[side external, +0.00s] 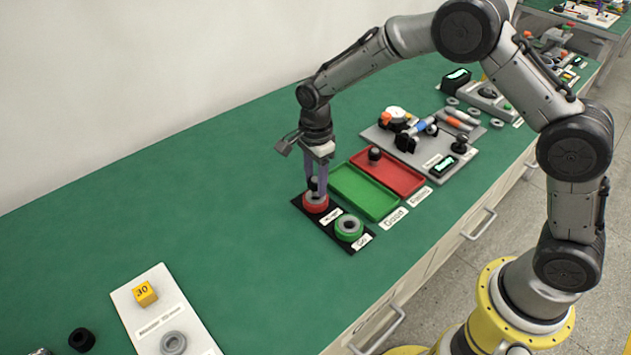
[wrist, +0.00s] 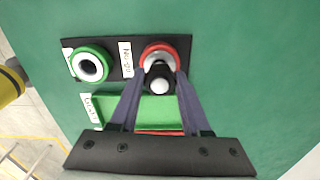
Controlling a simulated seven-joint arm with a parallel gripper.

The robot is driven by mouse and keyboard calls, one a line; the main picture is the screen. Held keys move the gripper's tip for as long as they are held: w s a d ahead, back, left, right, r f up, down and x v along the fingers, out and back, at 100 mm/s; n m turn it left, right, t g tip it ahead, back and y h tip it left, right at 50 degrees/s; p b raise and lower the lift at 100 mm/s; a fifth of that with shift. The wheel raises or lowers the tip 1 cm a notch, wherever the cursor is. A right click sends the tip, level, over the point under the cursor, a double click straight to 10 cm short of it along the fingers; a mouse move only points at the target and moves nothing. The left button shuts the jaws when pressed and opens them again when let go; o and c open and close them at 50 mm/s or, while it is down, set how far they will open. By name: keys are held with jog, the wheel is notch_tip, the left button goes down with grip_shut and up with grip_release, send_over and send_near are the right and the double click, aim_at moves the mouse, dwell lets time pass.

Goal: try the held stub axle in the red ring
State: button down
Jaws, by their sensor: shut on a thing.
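The red ring (side external: 312,205) sits on a black plate (side external: 333,233) on the green bench. It also shows in the wrist view (wrist: 162,49). My gripper (side external: 318,190) is directly above the red ring, its fingers pointing down. It is shut on the dark stub axle (side external: 314,184), whose pale round end faces the camera in the wrist view (wrist: 159,84). The axle overlaps the near part of the ring there. I cannot tell whether its lower end is inside the ring or just above it. A green ring (side external: 348,228) sits on the same plate.
A green tray (side external: 347,201) and a red tray (side external: 409,184) lie beside the plate; a dark knobbed part (side external: 375,155) is in the red tray. A grey board (side external: 377,139) with tools is behind. The bench left of the plate is clear.

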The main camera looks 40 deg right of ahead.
jog(key=shift+r, duration=0.15)
notch_tip(320, 180, up, 4)
jog(key=shift+f, duration=2.15)
jog(key=shift+f, duration=0.75)
dwell(1.7)
jog(key=shift+r, duration=0.2)
jog(key=shift+r, duration=0.7)
jog(key=shift+r, duration=0.1)
jog(key=shift+r, duration=1.85)
